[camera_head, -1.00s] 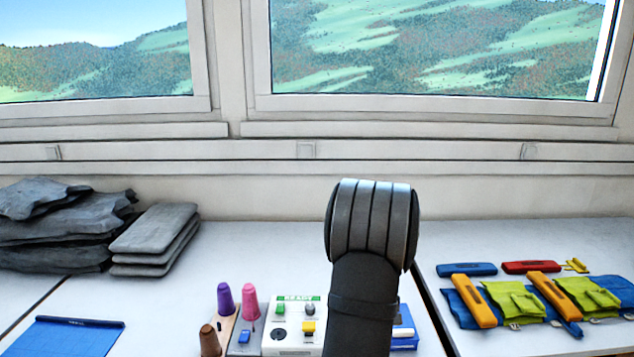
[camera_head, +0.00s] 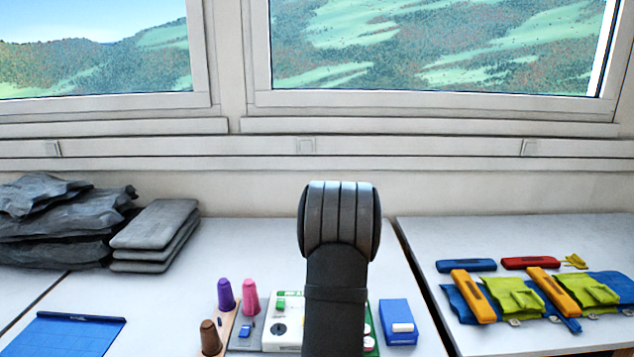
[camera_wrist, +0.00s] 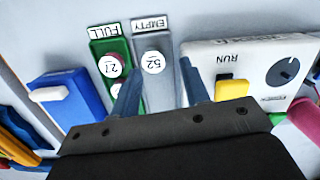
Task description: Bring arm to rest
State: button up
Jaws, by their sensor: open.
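My arm (camera_head: 338,225) rises in the middle of the head view, its gripper hidden there. In the wrist view, my gripper (camera_wrist: 161,72) is open, with two blue-grey fingers apart and nothing held between them. Below and beyond the fingers are a green holder labelled FULL (camera_wrist: 120,88) with a round top marked 27 (camera_wrist: 110,66), and a grey holder labelled EMPTY (camera_wrist: 165,95) with a round top marked 52 (camera_wrist: 153,62). I cannot tell the height of the fingers above them.
A white control box (camera_wrist: 255,55) with a dial and yellow RUN button stands beside the holders. A blue box (camera_head: 398,325) is right of my arm. Purple (camera_head: 226,295), pink (camera_head: 250,298) and brown (camera_head: 210,338) pegs stand left. Yellow-green pouches (camera_head: 515,297) lie on the right table.

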jog(key=shift+a+r+n, duration=0.2)
jog(key=shift+r+n, duration=0.1)
jog(key=shift+n, duration=0.2)
jog(key=shift+d+f+m, duration=0.45)
jog(key=shift+f+m, duration=0.15)
jog(key=shift+m, duration=0.4)
jog(key=s+d+r+n, duration=0.3)
jog(key=d+n, duration=0.2)
jog(key=d, duration=0.3)
jog(key=shift+s+d+n, duration=0.2)
jog(key=shift+d+n, duration=0.1)
jog(key=shift+d, duration=0.1)
jog(key=shift+r, duration=0.1)
